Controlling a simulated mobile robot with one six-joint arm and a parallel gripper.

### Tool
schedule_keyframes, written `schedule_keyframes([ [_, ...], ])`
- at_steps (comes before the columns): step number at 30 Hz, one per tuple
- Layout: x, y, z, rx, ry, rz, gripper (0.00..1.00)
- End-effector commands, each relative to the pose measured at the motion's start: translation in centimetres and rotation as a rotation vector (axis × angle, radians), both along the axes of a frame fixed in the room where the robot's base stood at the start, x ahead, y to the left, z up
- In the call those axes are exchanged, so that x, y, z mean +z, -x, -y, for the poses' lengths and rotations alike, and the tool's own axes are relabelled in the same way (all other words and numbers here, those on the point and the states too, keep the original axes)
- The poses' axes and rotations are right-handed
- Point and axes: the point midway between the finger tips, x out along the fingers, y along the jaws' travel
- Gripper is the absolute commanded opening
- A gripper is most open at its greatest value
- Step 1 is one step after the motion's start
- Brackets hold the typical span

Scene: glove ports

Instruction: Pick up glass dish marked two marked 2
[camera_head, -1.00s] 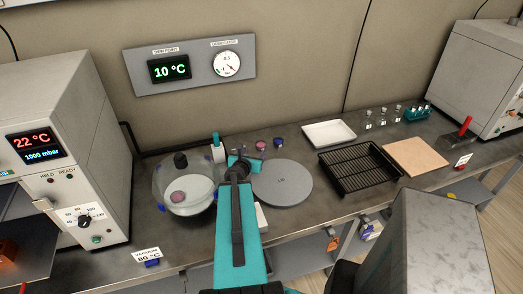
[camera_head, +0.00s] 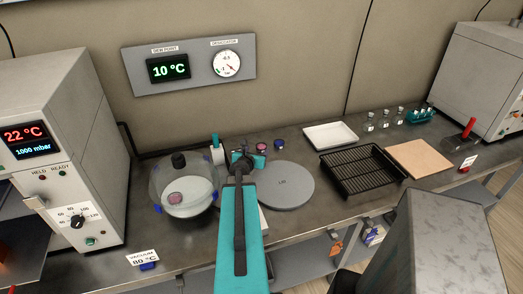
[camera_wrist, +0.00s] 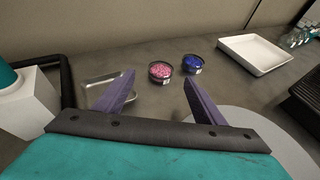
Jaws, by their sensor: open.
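Two small round glass dishes stand on the bench. One holds pink contents (camera_head: 262,146) and also shows in the wrist view (camera_wrist: 160,71); the other holds blue contents (camera_head: 279,144) and shows to its right in the wrist view (camera_wrist: 192,63). A third dish with pink contents (camera_head: 175,198) is inside the clear desiccator bowl (camera_head: 158,180). No number is readable on any dish. My gripper (camera_wrist: 160,80) is open and empty. In the wrist view its purple fingers point towards the pink dish, which appears between and beyond the tips, apart from them.
A grey round lid (camera_head: 285,187) lies flat right of my arm. A white block with a teal top (camera_head: 217,155) stands close left of my gripper. A white tray (camera_head: 330,135), a black rack (camera_head: 362,172) and a tan board (camera_head: 418,158) lie farther right.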

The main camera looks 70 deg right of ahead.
Motion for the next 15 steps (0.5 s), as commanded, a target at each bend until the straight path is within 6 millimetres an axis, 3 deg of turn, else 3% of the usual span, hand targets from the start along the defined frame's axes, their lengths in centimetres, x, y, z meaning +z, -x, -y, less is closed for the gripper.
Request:
schedule_keyframes([
  [6,-0.7,-0.2,1.5,0.000,0.000,0.001,0.64],
  [15,-0.7,-0.1,1.7,-0.001,0.000,0.001,0.64],
])
